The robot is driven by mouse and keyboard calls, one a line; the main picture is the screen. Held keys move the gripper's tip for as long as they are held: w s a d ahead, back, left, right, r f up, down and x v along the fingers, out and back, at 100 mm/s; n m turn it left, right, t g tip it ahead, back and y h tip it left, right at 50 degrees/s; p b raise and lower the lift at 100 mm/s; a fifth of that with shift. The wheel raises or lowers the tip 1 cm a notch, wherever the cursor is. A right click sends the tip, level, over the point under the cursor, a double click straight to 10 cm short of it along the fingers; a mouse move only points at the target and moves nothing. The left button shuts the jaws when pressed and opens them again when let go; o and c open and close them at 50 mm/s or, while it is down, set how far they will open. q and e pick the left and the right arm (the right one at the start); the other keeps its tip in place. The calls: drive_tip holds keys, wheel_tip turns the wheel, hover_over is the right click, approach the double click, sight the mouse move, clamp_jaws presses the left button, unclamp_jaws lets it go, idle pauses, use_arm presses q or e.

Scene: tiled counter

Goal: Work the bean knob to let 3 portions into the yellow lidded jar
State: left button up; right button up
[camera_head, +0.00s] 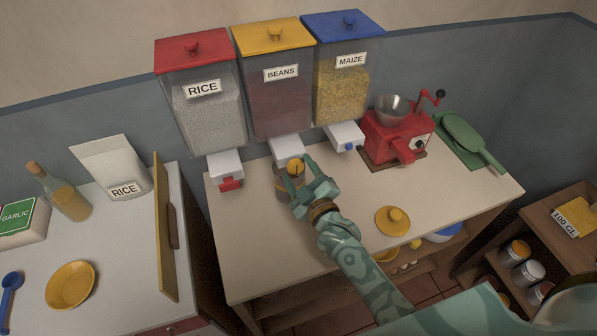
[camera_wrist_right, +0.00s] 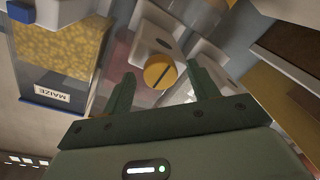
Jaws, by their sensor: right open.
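The bean dispenser (camera_head: 275,90) has a yellow lid and a label reading BEANS. Its yellow round knob (camera_head: 296,166) sits on the white spout block (camera_head: 287,149). The knob also shows in the right wrist view (camera_wrist_right: 157,72), with a dark slot across it. My right gripper (camera_head: 303,172) is open at the knob, with one finger on each side of it in the wrist view; I cannot tell whether they touch it. A jar (camera_head: 281,188) stands under the bean spout, partly hidden by my gripper; its contents are unclear. A yellow lid (camera_head: 392,221) lies apart on the counter. My left gripper is out of view.
The rice dispenser (camera_head: 202,105) with a red knob (camera_head: 230,184) stands left, and the maize dispenser (camera_head: 341,90) right. A red grinder (camera_head: 392,140) and green scoop (camera_head: 466,140) are further right. The counter's front left (camera_head: 250,260) is clear. A yellow board (camera_head: 163,225) stands upright at left.

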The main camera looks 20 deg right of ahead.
drive_tip(key=shift+w, duration=0.35)
drive_tip(key=c, duration=1)
